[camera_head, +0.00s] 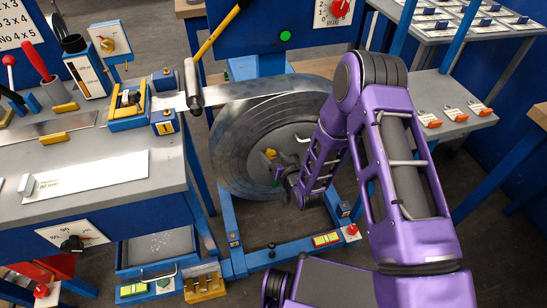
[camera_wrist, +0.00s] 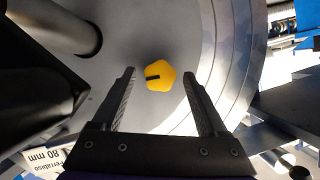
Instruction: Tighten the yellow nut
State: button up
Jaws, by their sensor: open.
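The yellow nut (camera_wrist: 160,76) sits on the grey disc face of the coil wheel (camera_wrist: 204,85) in the wrist view. It is a rounded knob with a short dark mark on its left half. My gripper (camera_wrist: 157,72) is open, with one finger on each side of the nut and clear gaps between. The fingers seem not to touch it. In the head view the nut (camera_head: 270,153) shows small near the wheel's middle, close to my gripper (camera_head: 280,175). How far the fingertips are from the disc is hard to tell.
The wheel of coiled metal strip (camera_head: 236,150) stands in a blue frame (camera_head: 290,256). A workbench (camera_head: 95,150) with tools is at the left. A yellow-handled hammer (camera_head: 193,85) leans above the strip. A grey cylindrical bar (camera_wrist: 75,30) projects at the wrist view's upper left.

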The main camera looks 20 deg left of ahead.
jog(key=p+v, duration=0.1)
jog(key=v, duration=1.6)
jog(key=shift+d, duration=0.2)
jog(key=shift+s, duration=0.15)
